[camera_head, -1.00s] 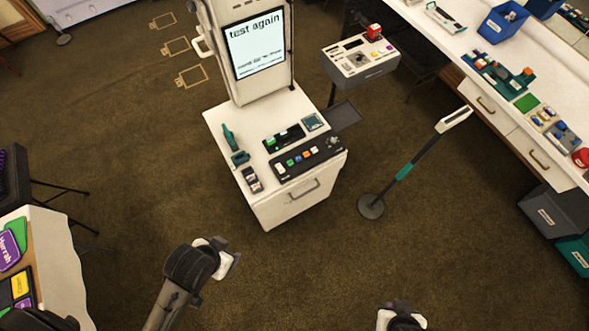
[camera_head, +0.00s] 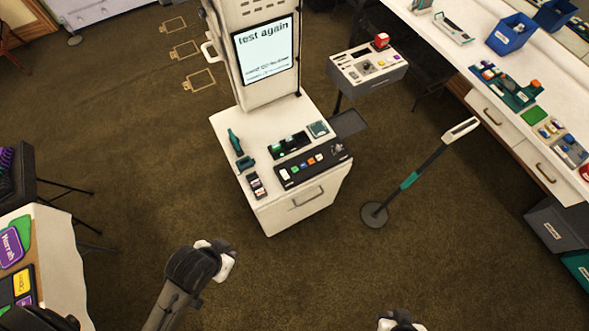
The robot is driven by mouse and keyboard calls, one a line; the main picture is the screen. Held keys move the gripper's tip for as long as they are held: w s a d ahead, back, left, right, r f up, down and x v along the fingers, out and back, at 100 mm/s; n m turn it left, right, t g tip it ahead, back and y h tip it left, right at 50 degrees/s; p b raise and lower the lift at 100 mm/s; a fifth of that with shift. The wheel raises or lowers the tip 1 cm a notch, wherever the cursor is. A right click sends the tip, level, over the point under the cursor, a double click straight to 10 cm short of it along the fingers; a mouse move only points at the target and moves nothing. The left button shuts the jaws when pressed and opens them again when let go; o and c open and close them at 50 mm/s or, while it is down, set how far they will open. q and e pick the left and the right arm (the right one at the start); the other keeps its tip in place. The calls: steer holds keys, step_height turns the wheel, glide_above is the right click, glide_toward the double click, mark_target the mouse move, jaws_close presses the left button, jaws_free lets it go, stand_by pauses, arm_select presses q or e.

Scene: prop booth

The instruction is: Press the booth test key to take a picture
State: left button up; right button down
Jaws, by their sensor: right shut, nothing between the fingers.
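The white booth (camera_head: 224,150) stands upright at the picture's middle, with a lit screen (camera_head: 266,52) reading "test again". A black key panel (camera_head: 325,173) with several small coloured keys lies along its shelf's front edge. I cannot tell which one is the test key. My right gripper (camera_head: 399,321) is shut and empty, mostly cut off by the bottom edge, well in front of the booth. My left arm comes in from the lower left; its end (camera_head: 222,262) is apart from the booth, and its jaws cannot be made out.
A small side console (camera_head: 368,72) stands right of the booth. A post on a round base (camera_head: 374,214) stands on the floor between the booth and the long white counter (camera_head: 455,62). A table (camera_head: 66,262) with signs is at lower left. Carpet before the booth is clear.

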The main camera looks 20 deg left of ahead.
arm_select(q)
jaws_close()
steer(key=shift+a, duration=0.15)
stand_by(0.9)
